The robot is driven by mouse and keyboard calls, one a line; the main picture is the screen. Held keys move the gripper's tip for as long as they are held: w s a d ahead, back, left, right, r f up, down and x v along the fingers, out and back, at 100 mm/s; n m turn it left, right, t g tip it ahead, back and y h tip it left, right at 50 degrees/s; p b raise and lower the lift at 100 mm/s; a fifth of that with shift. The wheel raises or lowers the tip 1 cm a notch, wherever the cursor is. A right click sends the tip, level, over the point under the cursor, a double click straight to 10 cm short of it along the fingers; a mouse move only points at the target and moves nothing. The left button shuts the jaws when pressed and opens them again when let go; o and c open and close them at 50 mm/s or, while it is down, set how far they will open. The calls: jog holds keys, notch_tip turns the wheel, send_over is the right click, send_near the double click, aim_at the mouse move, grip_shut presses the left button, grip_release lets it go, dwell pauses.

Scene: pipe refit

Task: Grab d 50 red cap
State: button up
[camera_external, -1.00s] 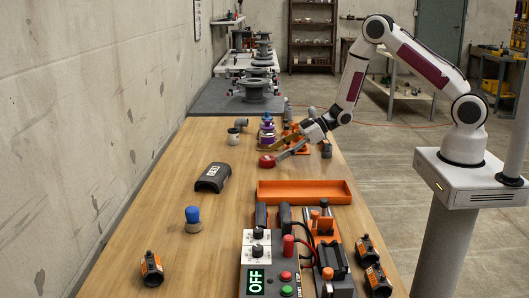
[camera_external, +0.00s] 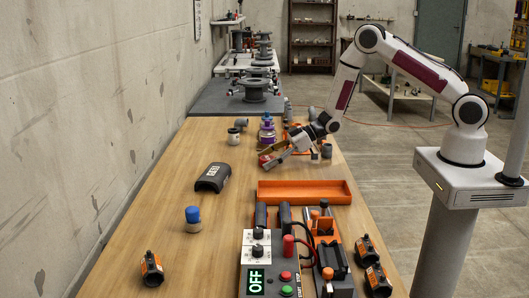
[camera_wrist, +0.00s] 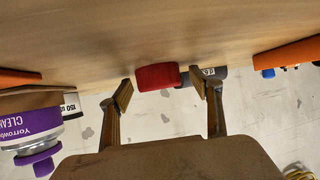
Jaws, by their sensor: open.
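The red cap (camera_wrist: 157,77) lies on the wooden table in the wrist view, between and just beyond my two fingertips. My gripper (camera_wrist: 164,91) is open, with one finger on each side of the cap and clear space at both sides. Nothing is held. In the external view my gripper (camera_external: 269,159) is tilted down low over the table and hides most of the cap.
A purple cleaner bottle (camera_wrist: 30,132) stands left in the wrist view. A dark labelled saddle-shaped piece (camera_external: 213,177) lies left of my gripper. An orange tray (camera_external: 304,197) is in front, with a control box (camera_external: 262,262) nearer.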

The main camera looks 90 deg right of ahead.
aim_at(267, 157)
dwell(0.3)
jog(key=c, duration=1.1)
jog(key=shift+r, duration=0.1)
jog(key=shift+r, duration=4.95)
